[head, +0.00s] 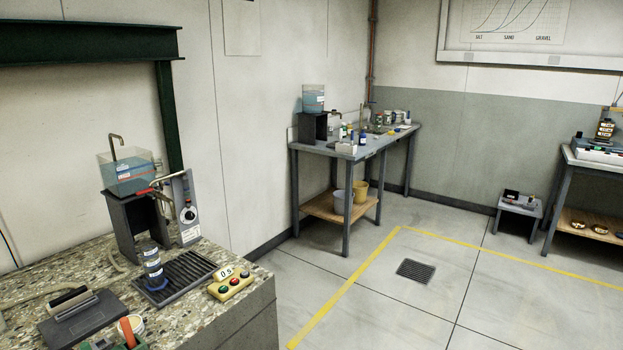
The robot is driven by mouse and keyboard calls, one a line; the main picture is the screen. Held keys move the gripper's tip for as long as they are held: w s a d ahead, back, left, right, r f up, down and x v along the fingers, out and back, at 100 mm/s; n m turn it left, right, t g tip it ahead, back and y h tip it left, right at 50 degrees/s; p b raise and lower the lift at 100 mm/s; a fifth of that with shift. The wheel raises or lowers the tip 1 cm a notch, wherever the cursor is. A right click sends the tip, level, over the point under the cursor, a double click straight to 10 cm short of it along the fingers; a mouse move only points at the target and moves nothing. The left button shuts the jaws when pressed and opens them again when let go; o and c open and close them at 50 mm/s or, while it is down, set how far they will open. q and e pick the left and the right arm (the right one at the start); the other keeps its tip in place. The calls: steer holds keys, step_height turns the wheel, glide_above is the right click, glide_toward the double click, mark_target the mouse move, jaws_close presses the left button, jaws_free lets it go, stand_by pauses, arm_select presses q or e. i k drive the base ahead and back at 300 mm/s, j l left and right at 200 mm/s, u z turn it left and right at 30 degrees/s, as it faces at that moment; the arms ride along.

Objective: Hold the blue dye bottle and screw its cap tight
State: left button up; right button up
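A small dark blue bottle (362,138) with a pale label stands upright near the front edge of the far grey workbench (372,147); it looks like the blue dye bottle. It is too small in the head view to tell how its cap sits. Neither of my grippers shows in this view, and nothing is seen holding the bottle.
A water tank (313,98) stands at the bench's left end. A speckled counter (240,298) with apparatus is near left. The floor (480,285) is open, with a drain grate (416,271).

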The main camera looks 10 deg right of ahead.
mark_target(362, 136)
steer(key=i+l+z, duration=0.7)
steer(key=i+z, duration=0.35)
steer(key=i, duration=0.15)
